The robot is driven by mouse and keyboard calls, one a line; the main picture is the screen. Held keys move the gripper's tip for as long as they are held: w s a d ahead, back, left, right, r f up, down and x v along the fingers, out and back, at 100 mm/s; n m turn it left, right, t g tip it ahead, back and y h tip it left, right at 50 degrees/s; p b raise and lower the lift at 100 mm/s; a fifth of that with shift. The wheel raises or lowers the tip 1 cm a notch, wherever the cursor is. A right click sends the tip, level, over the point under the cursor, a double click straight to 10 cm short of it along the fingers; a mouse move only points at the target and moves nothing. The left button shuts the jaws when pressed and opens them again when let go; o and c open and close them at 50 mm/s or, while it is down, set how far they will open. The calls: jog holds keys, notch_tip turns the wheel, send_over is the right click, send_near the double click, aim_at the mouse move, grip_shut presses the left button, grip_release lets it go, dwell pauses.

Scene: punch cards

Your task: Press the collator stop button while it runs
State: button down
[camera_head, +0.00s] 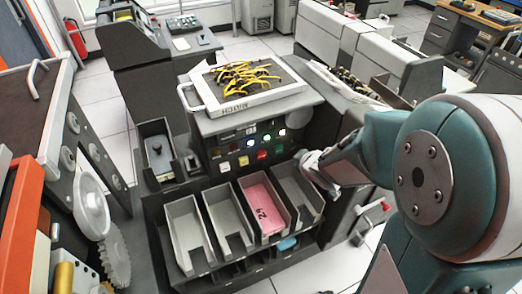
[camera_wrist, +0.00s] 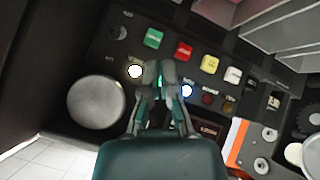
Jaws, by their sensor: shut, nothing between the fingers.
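The collator's dark front panel (camera_head: 215,153) carries a row of square buttons: white (camera_head: 225,167), yellow (camera_head: 244,160), red (camera_head: 262,154) and green (camera_head: 280,149). Their labels are too small to read. In the wrist view the row runs green (camera_wrist: 153,38), red (camera_wrist: 184,50), yellow (camera_wrist: 209,64), white (camera_wrist: 232,76). My gripper (camera_head: 307,160) is right of the panel; in the wrist view its shut, empty fingertips (camera_wrist: 160,70) appear just below the green and red buttons, over the lamp row. Contact cannot be told. A white lamp (camera_wrist: 135,71) and blue lamp (camera_wrist: 186,90) are lit.
A round silver knob (camera_wrist: 97,102) sits beside the lamps. Open card bins stand below the panel, one holding pink cards (camera_head: 263,207). A white tray of yellow cables (camera_head: 240,98) lies on top. A machine with gears (camera_head: 116,252) stands at left.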

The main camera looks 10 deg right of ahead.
aim_at(261, 155)
jog(key=a+f+n+g+y, duration=0.1)
jog(key=a+f+n+y, duration=0.2)
jog(key=f, duration=0.4)
jog(key=shift+s+a+f+y, duration=0.3)
jog(key=shift+a+y, duration=0.3)
jog(key=shift+a, duration=0.4)
jog(key=shift+w, duration=0.1)
jog(key=w+a, duration=0.2)
jog(key=w, duration=0.6)
jog(key=shift+w+a, duration=0.15)
jog(key=shift+a, duration=0.25)
